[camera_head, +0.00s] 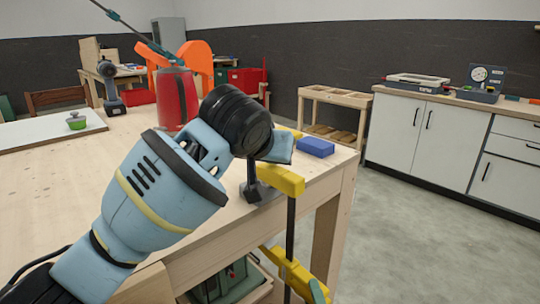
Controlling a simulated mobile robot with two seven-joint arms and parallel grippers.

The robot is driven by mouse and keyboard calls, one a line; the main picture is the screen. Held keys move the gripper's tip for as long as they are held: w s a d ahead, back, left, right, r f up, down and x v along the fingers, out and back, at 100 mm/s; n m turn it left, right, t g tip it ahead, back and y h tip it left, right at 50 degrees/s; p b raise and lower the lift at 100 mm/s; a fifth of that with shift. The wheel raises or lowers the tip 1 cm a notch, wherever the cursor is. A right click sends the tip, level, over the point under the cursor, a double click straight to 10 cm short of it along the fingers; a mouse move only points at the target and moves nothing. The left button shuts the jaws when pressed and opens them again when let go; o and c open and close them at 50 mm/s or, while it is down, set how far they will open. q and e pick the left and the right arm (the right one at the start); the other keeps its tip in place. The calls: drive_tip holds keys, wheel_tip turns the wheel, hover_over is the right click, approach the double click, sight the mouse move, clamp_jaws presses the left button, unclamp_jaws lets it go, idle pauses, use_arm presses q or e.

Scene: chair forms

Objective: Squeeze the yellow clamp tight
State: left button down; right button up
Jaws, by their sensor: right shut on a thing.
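The yellow clamp (282,181) stands upright at the table's right edge. Its dark bar runs down past the tabletop. The upper jaw's dark pad rests on the tabletop, and the lower yellow jaw (290,272) is below it, partly cut off by the frame.
The wooden table (45,185) carries a red canister (177,100), a drill (112,92), a white board with a small green item (76,121), and a blue block (315,147) near the clamp. White cabinets (420,130) stand back right. The floor at right is clear.

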use_arm(q)
drive_tip(key=shift+f, duration=0.4)
use_arm(e)
drive_tip(key=shift+r, duration=0.1)
